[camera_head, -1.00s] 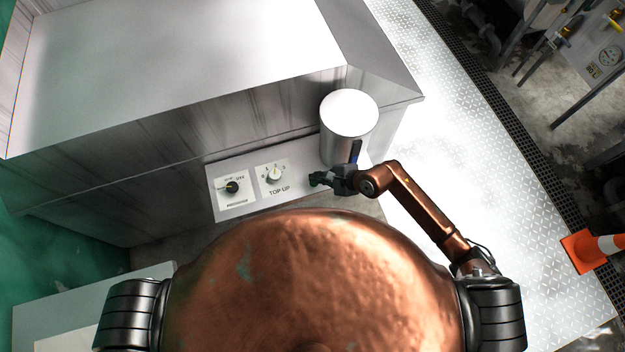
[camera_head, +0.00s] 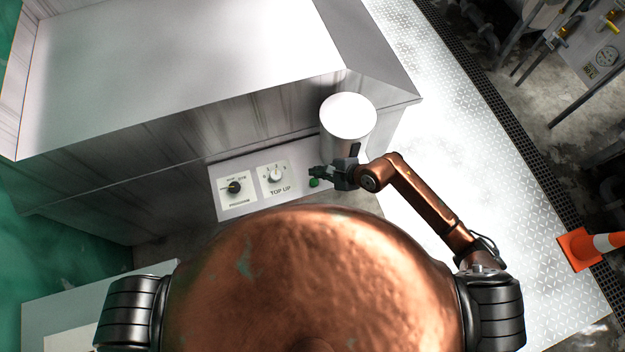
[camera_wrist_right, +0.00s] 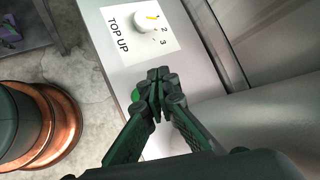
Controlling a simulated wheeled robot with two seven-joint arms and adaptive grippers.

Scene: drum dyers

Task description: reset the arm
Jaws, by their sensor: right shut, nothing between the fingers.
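My right arm (camera_head: 418,203) comes in from the right in the head view. Its gripper (camera_head: 314,172) is over the right end of a control panel, just above a green button (camera_head: 314,183). In the right wrist view the gripper (camera_wrist_right: 158,85) is shut and empty, its fingertips together. The green button (camera_wrist_right: 135,95) shows partly behind the fingers there; whether they touch it I cannot tell. My left gripper is in neither view.
The panel (camera_head: 240,211) carries a black programme knob (camera_head: 234,187) and a white TOP UP knob (camera_head: 275,176). A white-topped cylinder (camera_head: 348,116) stands close behind the gripper. A large metal machine (camera_head: 180,60) fills the back. An orange cone (camera_head: 577,249) stands at right.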

